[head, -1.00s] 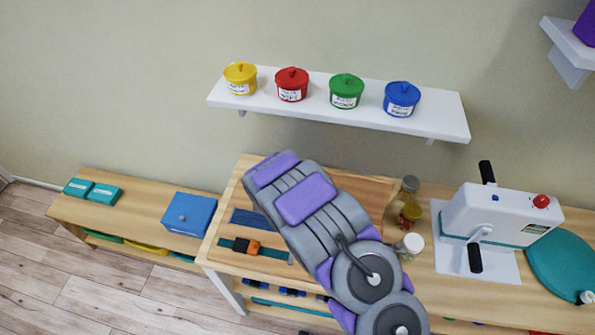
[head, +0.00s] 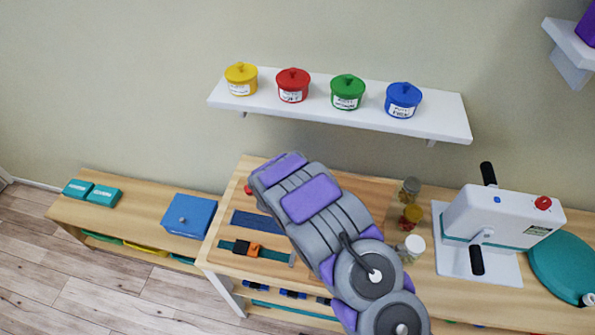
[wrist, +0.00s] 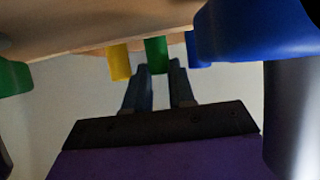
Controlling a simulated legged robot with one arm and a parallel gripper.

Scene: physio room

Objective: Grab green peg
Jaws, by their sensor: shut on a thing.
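In the wrist view the green peg (wrist: 157,54) hangs down from the edge of a wooden surface (wrist: 90,25). My gripper (wrist: 160,68) has one finger on each side of the peg's lower end and is shut on it. A yellow peg (wrist: 119,62) is just left of the green one, and a blue peg (wrist: 194,48) is just right of it. In the head view my arm hides the gripper and the green peg.
A large blue object (wrist: 255,25) and a green one (wrist: 14,77) flank the wrist view. A wooden table (head: 225,262) stands under my arm, with glass jars (head: 410,190) close to its right. A white shelf (head: 437,123) holds several coloured pots above.

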